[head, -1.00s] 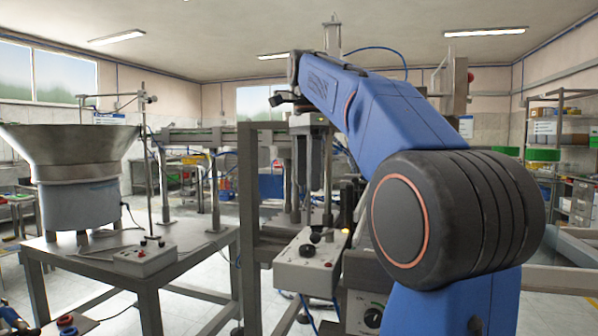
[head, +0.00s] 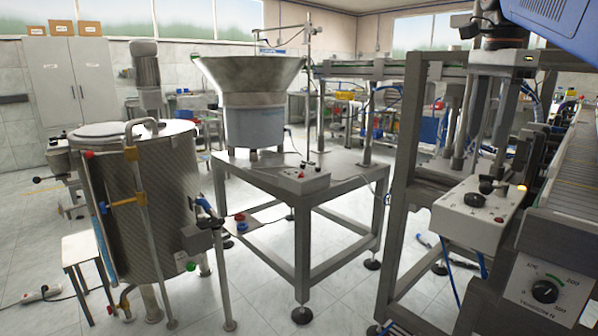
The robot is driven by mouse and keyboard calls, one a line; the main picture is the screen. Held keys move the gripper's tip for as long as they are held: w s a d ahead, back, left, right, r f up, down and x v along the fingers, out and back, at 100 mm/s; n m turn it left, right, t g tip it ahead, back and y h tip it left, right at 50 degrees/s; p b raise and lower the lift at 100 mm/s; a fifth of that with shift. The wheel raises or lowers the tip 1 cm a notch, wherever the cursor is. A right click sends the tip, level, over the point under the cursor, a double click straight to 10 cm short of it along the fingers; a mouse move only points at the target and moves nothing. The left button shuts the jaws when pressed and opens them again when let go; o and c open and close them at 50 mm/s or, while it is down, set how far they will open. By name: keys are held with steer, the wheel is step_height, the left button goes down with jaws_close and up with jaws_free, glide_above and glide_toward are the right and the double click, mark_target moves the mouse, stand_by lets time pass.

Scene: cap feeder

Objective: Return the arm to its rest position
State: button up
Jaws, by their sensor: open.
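My arm enters at the top right of the head view, with a blue link (head: 562,20) and a dark wrist (head: 503,32). My gripper (head: 490,140) hangs below the wrist, its jaws pointing down and apart. I see nothing held between them. The jaws overlap the grey frame and rods of the station behind, so their tips are hard to make out. The rest of my arm is outside the picture.
A control box (head: 477,212) and a dial panel (head: 545,290) stand close below my gripper. A bowl feeder (head: 252,100) stands on a grey table (head: 345,180) at the centre. A steel tank (head: 150,205) is at left. Tiled floor (head: 265,315) shows between them.

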steer(key=s+a+f+n+t, duration=0.1)
steer(key=s+a+f+n, duration=0.2)
steer(key=f, duration=0.9)
steer(key=s+a+f+n+t, duration=0.1)
steer(key=s+a+f+n, duration=0.3)
steer(key=s+f+n, duration=0.5)
steer(key=s+a+f+n+t, duration=0.2)
steer(key=s+a+f+n, duration=0.2)
steer(key=f, duration=1.2)
steer(key=s+n, duration=0.1)
steer(key=s, duration=0.2)
steer(key=shift+n, duration=0.4)
